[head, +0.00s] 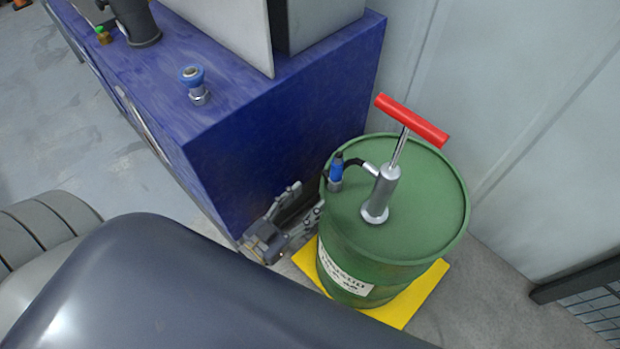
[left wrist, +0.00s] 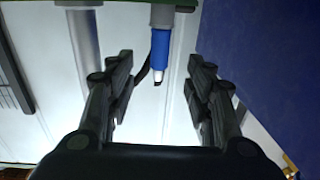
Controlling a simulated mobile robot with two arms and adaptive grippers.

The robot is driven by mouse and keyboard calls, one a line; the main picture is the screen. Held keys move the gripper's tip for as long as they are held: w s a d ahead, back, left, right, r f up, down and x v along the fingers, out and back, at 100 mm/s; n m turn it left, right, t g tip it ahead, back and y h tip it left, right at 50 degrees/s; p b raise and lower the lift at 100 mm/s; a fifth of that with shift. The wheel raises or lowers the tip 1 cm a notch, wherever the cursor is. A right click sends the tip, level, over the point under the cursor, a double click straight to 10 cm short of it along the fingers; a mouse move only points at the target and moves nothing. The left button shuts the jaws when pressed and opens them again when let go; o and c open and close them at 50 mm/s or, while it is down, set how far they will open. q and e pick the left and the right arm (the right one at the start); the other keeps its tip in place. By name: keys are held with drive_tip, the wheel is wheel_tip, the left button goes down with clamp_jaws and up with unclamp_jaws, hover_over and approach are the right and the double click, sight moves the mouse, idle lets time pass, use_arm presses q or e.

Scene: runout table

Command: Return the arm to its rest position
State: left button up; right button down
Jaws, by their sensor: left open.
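My left gripper (head: 308,202) is open beside the blue cabinet, low at the left side of the green drum (head: 425,190). In the left wrist view its two fingers (left wrist: 160,85) stand apart with nothing between their pads. A blue nozzle (head: 337,166) sits upright in a grey holder at the drum's left rim. It also shows in the left wrist view (left wrist: 161,48), beyond the fingertips and in line with the gap, apart from both fingers. My right gripper is not in view.
A hand pump (head: 382,190) with a red T-handle (head: 412,119) stands on the drum, a black hose leading to the nozzle. The drum rests on a yellow mat (head: 405,312). The blue cabinet (head: 270,130) is close on the left, the pale wall (head: 520,110) behind.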

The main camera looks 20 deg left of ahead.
use_arm(q)
drive_tip(key=s+a+f+g+y+p, duration=0.15)
drive_tip(key=s+f+g, duration=0.3)
drive_tip(key=f, duration=0.95)
drive_tip(key=s+a+f+g+y, duration=0.2)
drive_tip(key=s+f+g, duration=0.25)
drive_tip(key=f, duration=0.85)
drive_tip(key=s+f+g, duration=0.2)
drive_tip(key=s+f, duration=0.2)
drive_tip(key=s, duration=0.3)
drive_tip(key=s+a+f+g+y, duration=0.1)
drive_tip(key=s+f+g, duration=0.2)
drive_tip(key=s, duration=0.4)
drive_tip(key=s+f+g+p, duration=0.1)
drive_tip(key=s+f+g, duration=0.1)
drive_tip(key=s+f, duration=0.4)
drive_tip(key=shift+s+a+n, duration=0.4)
drive_tip(key=shift+s, duration=0.7)
drive_tip(key=shift+y, duration=0.25)
